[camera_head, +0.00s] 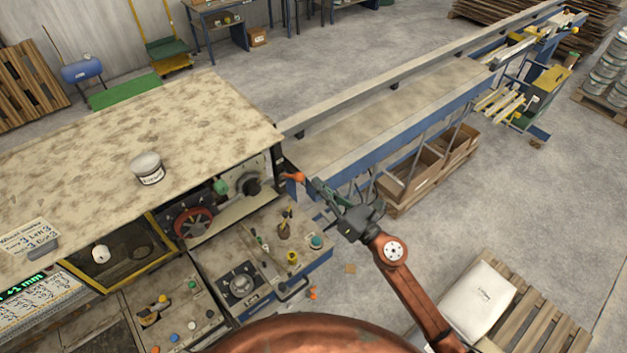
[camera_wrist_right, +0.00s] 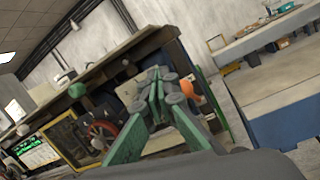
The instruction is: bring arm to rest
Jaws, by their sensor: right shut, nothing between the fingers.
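My right gripper (camera_head: 317,184) is at the end of my orange right arm, in the middle of the head view. It is shut and empty, close to the orange handle (camera_head: 293,176) at the machine's right end. In the right wrist view, the green fingers of the gripper (camera_wrist_right: 158,78) meet in front of the machine, and the orange handle (camera_wrist_right: 206,92) shows just right of them. I cannot tell whether they touch. My left gripper is not in view.
The machine's worn top (camera_head: 110,135) carries a white tin (camera_head: 147,168). A control panel (camera_head: 262,255) with knobs and levers lies below it. A long conveyor table (camera_head: 390,110) runs to the back right. A pallet (camera_head: 535,320) with a white sack (camera_head: 480,300) stands at lower right. The grey floor between is mostly clear.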

